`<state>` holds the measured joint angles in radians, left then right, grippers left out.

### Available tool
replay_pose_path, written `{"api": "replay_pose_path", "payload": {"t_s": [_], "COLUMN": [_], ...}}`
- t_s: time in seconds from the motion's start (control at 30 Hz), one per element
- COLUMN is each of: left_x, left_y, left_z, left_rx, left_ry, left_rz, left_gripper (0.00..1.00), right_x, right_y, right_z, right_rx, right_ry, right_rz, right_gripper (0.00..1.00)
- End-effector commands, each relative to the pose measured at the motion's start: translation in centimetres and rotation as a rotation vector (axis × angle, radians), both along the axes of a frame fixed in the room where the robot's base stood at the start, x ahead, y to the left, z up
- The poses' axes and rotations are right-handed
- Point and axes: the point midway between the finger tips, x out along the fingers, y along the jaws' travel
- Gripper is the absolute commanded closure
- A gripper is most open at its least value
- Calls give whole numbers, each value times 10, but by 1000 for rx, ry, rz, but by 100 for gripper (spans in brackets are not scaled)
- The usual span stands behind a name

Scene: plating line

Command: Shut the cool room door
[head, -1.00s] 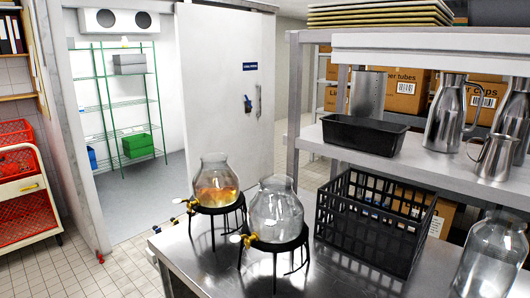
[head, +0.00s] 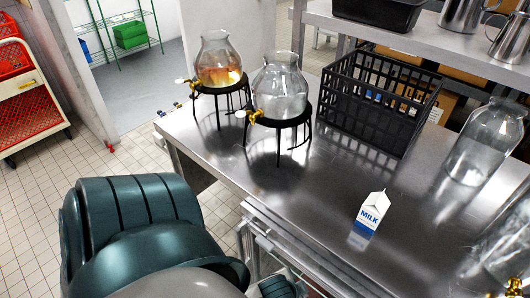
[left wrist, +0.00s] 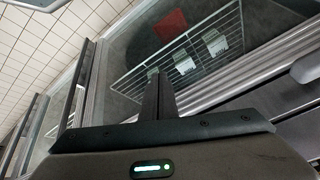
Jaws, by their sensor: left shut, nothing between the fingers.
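The lower part of the white cool room door (head: 255,25) shows at the top of the head view, behind the glass dispensers. Its handle is out of frame. To its left the doorway stands open, showing the grey cool room floor (head: 165,75) and a green wire shelf (head: 110,20) with a green crate (head: 130,34). My left arm fills the lower left of the head view, away from the door. My left gripper (left wrist: 154,90) shows in the left wrist view, shut and empty, in front of a glass-fronted unit. My right gripper is not in view.
A steel table (head: 290,185) stands between me and the door. It bears two dispensers (head: 218,65) (head: 278,90) on black stands, a black crate (head: 375,105), a milk carton (head: 372,212) and a glass jar (head: 485,145). A red-basket cart (head: 28,85) stands left. Tiled floor is clear between.

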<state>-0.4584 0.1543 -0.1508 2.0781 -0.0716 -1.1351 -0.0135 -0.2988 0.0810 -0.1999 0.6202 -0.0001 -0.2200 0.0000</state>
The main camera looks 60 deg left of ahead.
Motion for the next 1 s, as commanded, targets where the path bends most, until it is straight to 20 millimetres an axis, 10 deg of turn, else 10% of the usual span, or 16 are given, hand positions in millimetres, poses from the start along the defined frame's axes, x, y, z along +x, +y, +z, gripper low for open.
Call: {"api": "replay_pose_path", "payload": {"t_s": [0.27, 0.6, 1.0], "left_x": [-33, -125, -258], "left_y": [-1, 2, 12], "left_z": [-157, -323, -433], "left_rx": [-14, -35, -47], "left_ry": [110, 243, 369], "left_rz": [-3, 4, 25], "left_gripper": [100, 100, 100], "right_x": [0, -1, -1], "right_y": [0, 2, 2], "right_z": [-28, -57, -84], "right_rx": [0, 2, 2], "right_ry": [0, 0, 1], "right_rz": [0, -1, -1], "right_gripper": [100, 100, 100]}}
